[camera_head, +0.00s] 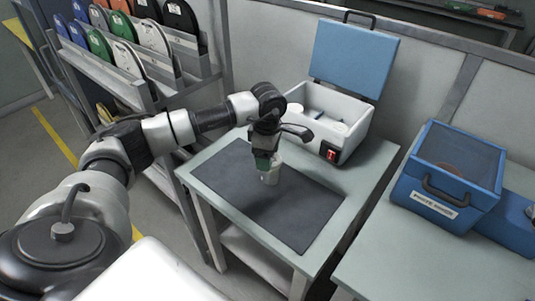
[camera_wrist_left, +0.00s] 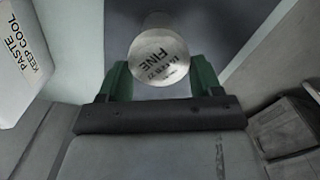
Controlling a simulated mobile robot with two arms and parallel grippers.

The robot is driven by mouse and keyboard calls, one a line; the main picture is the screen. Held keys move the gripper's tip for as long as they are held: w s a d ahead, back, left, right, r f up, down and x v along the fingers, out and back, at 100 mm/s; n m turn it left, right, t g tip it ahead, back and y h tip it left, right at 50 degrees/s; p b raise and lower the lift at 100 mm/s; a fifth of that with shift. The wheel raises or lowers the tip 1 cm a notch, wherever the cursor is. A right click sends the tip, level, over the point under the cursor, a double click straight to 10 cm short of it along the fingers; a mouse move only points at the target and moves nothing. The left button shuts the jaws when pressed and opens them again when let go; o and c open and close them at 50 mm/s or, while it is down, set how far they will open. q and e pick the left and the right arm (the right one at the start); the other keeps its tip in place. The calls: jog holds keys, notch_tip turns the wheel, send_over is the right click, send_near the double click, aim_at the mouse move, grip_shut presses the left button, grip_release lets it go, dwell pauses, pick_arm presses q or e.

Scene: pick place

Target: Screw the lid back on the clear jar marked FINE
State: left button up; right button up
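A small pale jar (camera_head: 270,176) is at the dark mat on the middle table. In the left wrist view the jar (camera_wrist_left: 158,56) shows a silvery-white surface with the word FINE, upside down in the picture. My left gripper (camera_head: 264,160) is at the jar in the head view. In the left wrist view its two green fingertips (camera_wrist_left: 160,78) stand apart, one on each side of the jar's near end. I cannot tell whether they touch it. I cannot make out a separate lid, nor whether the jar rests on the mat. My right gripper is not in view.
A white box (camera_head: 355,146) with a raised blue lid (camera_head: 352,60) and a red switch stands behind the mat (camera_head: 312,205), pale round things inside. A blue case (camera_head: 425,205) stands on the right table. A rack of discs (camera_head: 135,85) is at left. The mat's front is clear.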

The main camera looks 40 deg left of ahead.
pick_arm(q)
jog(key=shift+c, duration=0.3)
jog(key=shift+f, duration=0.1)
jog(key=m+b, duration=0.1)
jog(key=m, duration=0.1)
jog(key=shift+w+m, duration=0.1)
jog(key=shift+m, duration=0.9)
jog(key=shift+b, duration=0.4)
jog(key=shift+w+f+m, duration=0.1)
jog(key=shift+m, duration=0.6)
jog(key=shift+w+m+b, duration=0.1)
jog(key=shift+m+b, duration=0.4)
jog(key=shift+m, duration=0.8)
